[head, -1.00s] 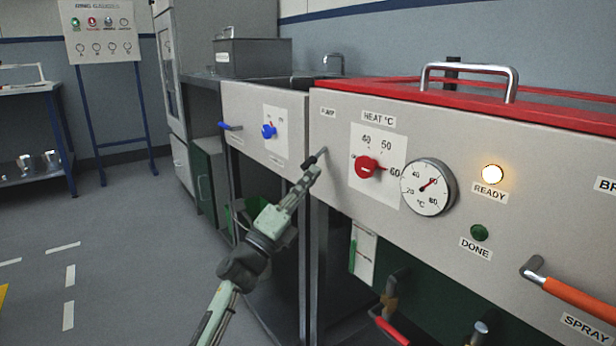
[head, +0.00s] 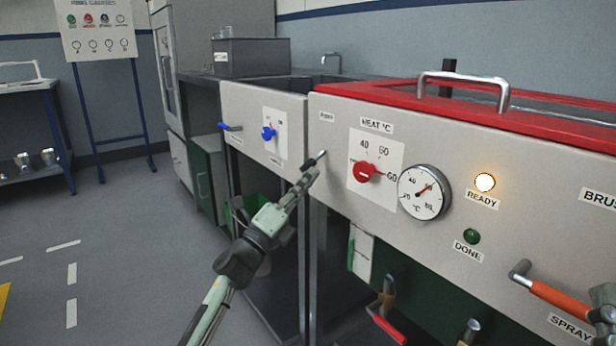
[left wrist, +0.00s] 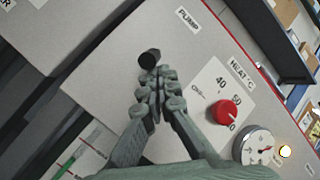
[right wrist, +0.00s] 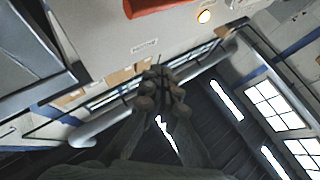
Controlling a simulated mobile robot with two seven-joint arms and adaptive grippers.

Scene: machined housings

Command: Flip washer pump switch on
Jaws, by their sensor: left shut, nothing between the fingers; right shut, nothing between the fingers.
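The pump switch (head: 318,157) is a small dark-tipped lever on the grey washer panel, below the PUMP label (head: 327,117). In the left wrist view its round black end (left wrist: 149,58) points toward the camera. My left gripper (head: 309,172) is shut and empty, with its fingertips just below the lever. In the left wrist view the closed fingertips (left wrist: 160,74) lie right by the lever's end; whether they touch I cannot tell.
Right of the switch are a red heat knob (head: 366,172), a round temperature gauge (head: 424,193), a lit READY lamp (head: 485,182) and an orange-handled lever (head: 562,300). A blue knob (head: 268,133) is on the left panel. Floor at left is open.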

